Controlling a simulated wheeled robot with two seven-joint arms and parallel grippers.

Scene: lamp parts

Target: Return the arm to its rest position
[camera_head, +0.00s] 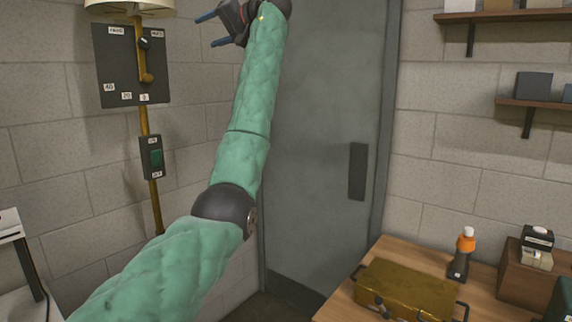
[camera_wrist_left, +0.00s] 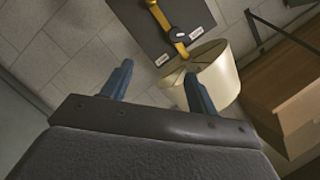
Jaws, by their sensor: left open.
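My left arm, in a green quilted cover, reaches up from the bottom left in the head view. Its gripper (camera_head: 213,31) is at the top, to the right of the lamp. In the left wrist view the gripper (camera_wrist_left: 158,88) shows two blue fingers spread apart with nothing between them. The lamp has a cream shade (camera_head: 130,6), cut off by the top edge in the head view, on a brass pole. The shade (camera_wrist_left: 215,72) also shows in the left wrist view, behind the right finger. I cannot tell if they touch. My right gripper is not visible.
A dark panel (camera_head: 117,65) with labels and a switch box (camera_head: 152,158) are by the lamp pole. A grey door (camera_head: 318,150) stands behind my arm. Shelves (camera_head: 500,16) hang at upper right.

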